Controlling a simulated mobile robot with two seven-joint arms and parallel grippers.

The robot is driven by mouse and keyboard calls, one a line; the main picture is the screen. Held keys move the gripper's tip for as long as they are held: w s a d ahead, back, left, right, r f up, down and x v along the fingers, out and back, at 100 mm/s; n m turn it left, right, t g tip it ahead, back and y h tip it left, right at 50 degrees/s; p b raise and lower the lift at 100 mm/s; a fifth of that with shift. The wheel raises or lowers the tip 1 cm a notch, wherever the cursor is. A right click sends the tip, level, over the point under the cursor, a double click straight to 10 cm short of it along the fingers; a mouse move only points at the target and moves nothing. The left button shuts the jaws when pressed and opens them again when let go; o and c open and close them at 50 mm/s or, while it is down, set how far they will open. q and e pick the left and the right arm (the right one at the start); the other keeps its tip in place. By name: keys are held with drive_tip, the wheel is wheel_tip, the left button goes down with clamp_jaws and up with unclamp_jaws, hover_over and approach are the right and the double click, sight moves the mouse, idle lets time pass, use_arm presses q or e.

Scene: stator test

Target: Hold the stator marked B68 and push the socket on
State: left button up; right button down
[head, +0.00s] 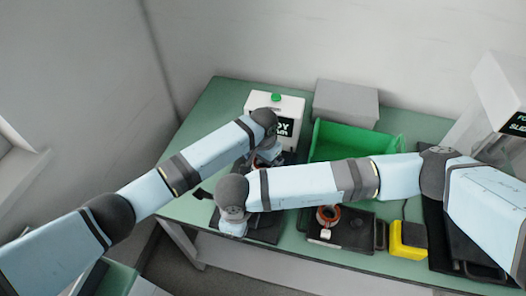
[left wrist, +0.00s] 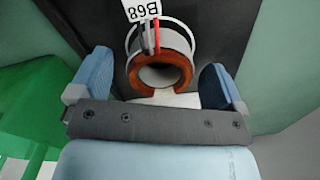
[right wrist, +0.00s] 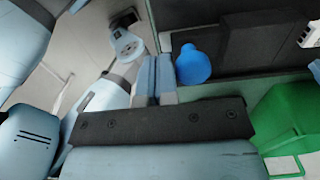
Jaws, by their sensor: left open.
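The stator marked B68 (left wrist: 160,72) shows in the left wrist view as a copper-brown ring with a pale outer shell. Its white label (left wrist: 143,10) reads B68, and red and dark leads run by the label. My left gripper (left wrist: 155,88) is open, with one finger on each side of the stator and gaps visible. In the head view the left gripper (head: 265,158) is partly hidden by its arm. My right gripper (right wrist: 155,80) has its fingers together, with nothing clearly visible between them. I cannot make out the socket.
A second copper-ringed stator (head: 328,215) sits on a black plate in front of the green crate (head: 400,144). A white box with a green button (head: 276,97) and a grey box (head: 346,102) stand behind. A yellow block (head: 408,240) is at right. A blue rounded part (right wrist: 194,65) is near the right fingers.

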use_arm(q)
drive_tip(key=shift+f, duration=0.4)
drive_tip(key=shift+c, duration=0.3)
drive_tip(key=c, duration=1.2)
drive_tip(key=shift+o, duration=0.2)
